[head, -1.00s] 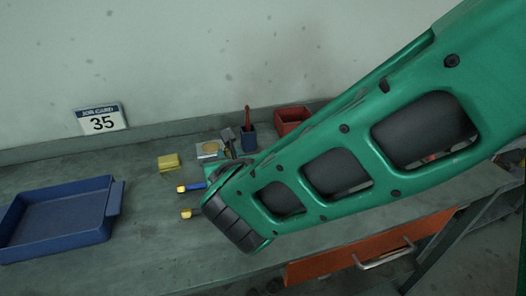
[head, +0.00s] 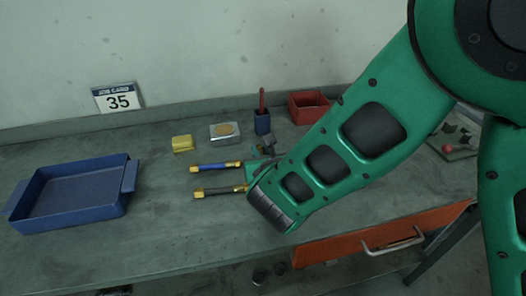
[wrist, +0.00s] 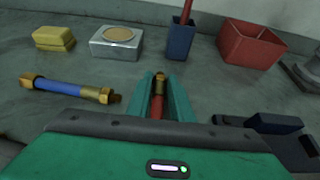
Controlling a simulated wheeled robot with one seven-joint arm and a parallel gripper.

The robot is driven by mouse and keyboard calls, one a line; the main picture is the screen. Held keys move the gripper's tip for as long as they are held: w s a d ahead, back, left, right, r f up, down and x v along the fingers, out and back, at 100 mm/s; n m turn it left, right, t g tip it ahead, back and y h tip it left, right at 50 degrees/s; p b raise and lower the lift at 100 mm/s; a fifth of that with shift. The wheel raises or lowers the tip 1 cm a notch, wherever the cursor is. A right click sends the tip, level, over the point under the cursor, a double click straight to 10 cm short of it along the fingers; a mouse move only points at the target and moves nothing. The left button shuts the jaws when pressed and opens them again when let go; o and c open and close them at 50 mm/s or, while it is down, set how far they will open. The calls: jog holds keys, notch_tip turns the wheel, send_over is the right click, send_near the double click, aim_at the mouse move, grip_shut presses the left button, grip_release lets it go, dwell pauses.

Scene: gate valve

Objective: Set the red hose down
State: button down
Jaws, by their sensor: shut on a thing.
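The red hose (wrist: 157,106) stands between the fingers of my gripper (wrist: 160,98) in the wrist view, with its brass end showing at the far tip. My gripper is shut on it. Its lower part is hidden by the gripper body, and I cannot tell whether it touches the bench. In the head view my forearm hides most of the gripper and the hose. A blue hose (head: 213,167) with brass ends lies on the bench to the left; it also shows in the wrist view (wrist: 62,87). A dark hose (head: 218,191) lies in front of it.
A blue tray (head: 128,197) stands on the bench at left. Behind the hoses are a yellow block (head: 182,143), a metal box (head: 225,139), a blue cup (head: 263,124) and a red bin (head: 322,106). An orange drawer front (head: 340,244) is below. Bare bench lies between tray and hoses.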

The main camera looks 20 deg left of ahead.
jog(key=shift+f, duration=0.1)
jog(key=c, duration=1.6)
grip_release()
jog(key=shift+o, duration=0.2)
